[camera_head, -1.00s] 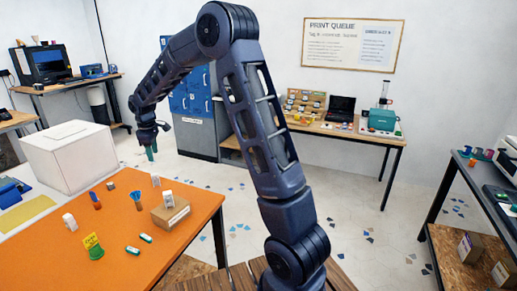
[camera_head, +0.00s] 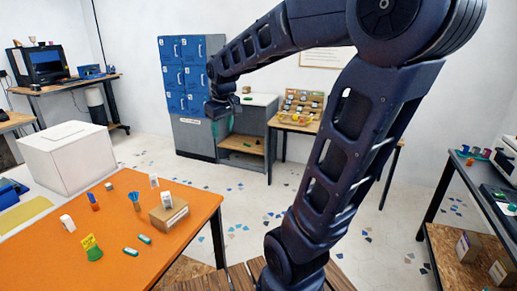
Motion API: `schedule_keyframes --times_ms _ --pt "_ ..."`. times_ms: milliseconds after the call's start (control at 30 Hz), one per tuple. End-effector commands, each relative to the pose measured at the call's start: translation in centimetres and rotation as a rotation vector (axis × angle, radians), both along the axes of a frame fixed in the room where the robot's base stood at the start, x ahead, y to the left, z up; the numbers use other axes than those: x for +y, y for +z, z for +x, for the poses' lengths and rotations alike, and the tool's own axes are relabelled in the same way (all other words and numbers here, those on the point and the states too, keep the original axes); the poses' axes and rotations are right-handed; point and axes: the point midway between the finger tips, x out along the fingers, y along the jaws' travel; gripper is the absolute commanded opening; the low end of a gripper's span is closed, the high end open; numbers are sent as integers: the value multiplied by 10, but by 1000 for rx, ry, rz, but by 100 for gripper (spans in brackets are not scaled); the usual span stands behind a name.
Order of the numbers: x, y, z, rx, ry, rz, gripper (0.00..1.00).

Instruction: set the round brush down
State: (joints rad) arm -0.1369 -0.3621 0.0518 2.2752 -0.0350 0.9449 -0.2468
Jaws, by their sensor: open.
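My gripper (camera_head: 222,108) is in the air at upper middle left, in front of the blue lockers and the grey counter beside them. It is small in the picture and its jaws are open. Teal-green shapes show at its lower end; I cannot tell whether they are fingertips or something behind. I cannot make out the round brush with certainty. A small blue-topped piece (camera_head: 135,201) and a blue and orange piece (camera_head: 95,201) stand upright on the orange table (camera_head: 190,240), well apart from my gripper.
The table also bears a cardboard box (camera_head: 168,216), a green piece with a yellow tag (camera_head: 91,249) and small white pieces. A white box (camera_head: 68,155) stands at left. Blue lockers (camera_head: 172,75) top a grey cabinet (camera_head: 194,138). A small green thing (camera_head: 247,144) lies on the shelf beside it.

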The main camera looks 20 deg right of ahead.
Motion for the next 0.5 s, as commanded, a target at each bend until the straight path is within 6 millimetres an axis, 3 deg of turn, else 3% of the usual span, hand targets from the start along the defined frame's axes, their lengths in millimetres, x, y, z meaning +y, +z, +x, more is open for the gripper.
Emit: schedule_keyframes --times_ms 300,500 --pt "-48 -5 -89 -67 -252 79 47" --pt "-64 -18 -130 -98 -372 123 47"
